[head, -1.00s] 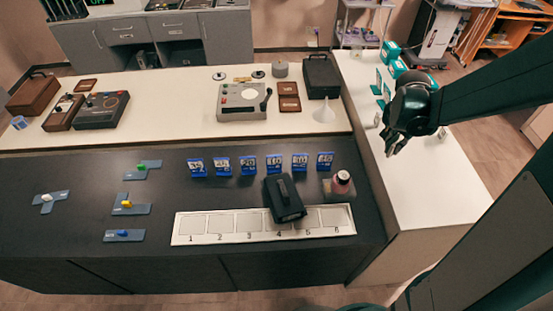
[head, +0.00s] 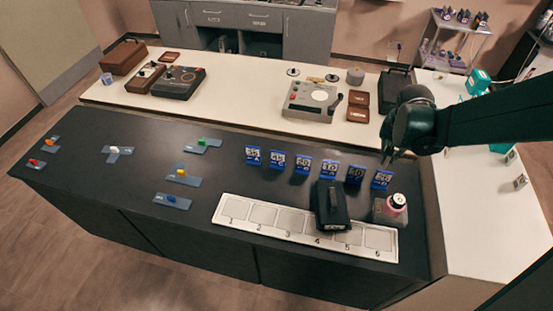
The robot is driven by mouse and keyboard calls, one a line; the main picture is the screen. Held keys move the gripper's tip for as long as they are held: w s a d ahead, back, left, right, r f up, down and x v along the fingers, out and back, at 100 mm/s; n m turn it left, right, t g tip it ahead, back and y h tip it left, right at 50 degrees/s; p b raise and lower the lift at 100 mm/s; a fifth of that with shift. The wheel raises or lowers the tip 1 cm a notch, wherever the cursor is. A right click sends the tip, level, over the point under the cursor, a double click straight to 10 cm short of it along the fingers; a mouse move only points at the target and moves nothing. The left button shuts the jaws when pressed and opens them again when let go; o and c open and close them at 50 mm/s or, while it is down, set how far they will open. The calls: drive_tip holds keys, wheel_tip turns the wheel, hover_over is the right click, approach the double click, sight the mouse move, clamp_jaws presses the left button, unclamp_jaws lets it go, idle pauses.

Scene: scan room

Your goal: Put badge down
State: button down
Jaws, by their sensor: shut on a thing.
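My gripper (head: 389,155) is above the right end of the dark table (head: 80,165), just behind the rightmost blue number card (head: 382,179). Its fingers are shut on the badge, which is too small and dark to make out from here. A white strip (head: 225,222) with numbered squares 1 to 6 lies along the table's front. A black case with a handle (head: 331,206) stands over part of the strip, around squares 4 and 5.
Several blue cards (head: 303,166) stand in a row behind the strip. Grey plates with coloured pieces (head: 181,175) lie to the left. Behind is a pale counter (head: 235,110) with devices. The white side counter (head: 487,230) has small upright items (head: 520,182) and clear room.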

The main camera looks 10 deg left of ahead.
drive_tip(key=s+a+f+n+y+b, duration=0.1)
drive_tip(key=s+a+n, duration=0.3)
drive_tip(key=a, duration=1.3)
drive_tip(key=s+a+f+n+y+b, duration=0.1)
drive_tip(key=s+a+n, duration=0.4)
drive_tip(key=a, duration=1.1)
drive_tip(key=s+a+f+n+y+b, duration=0.1)
drive_tip(key=s+a+n, duration=0.4)
drive_tip(key=a, duration=1.2)
drive_tip(key=shift+s+a+f+y, duration=0.15)
drive_tip(key=shift+a+f+y, duration=0.15)
drive_tip(key=shift+f, duration=0.6)
drive_tip(key=shift+f+b, duration=0.7)
drive_tip(key=shift+f, duration=2.4)
drive_tip(key=shift+f, duration=0.15)
drive_tip(key=shift+f+b, duration=0.3)
drive_tip(key=shift+f, duration=1.45)
drive_tip(key=shift+f, duration=0.2)
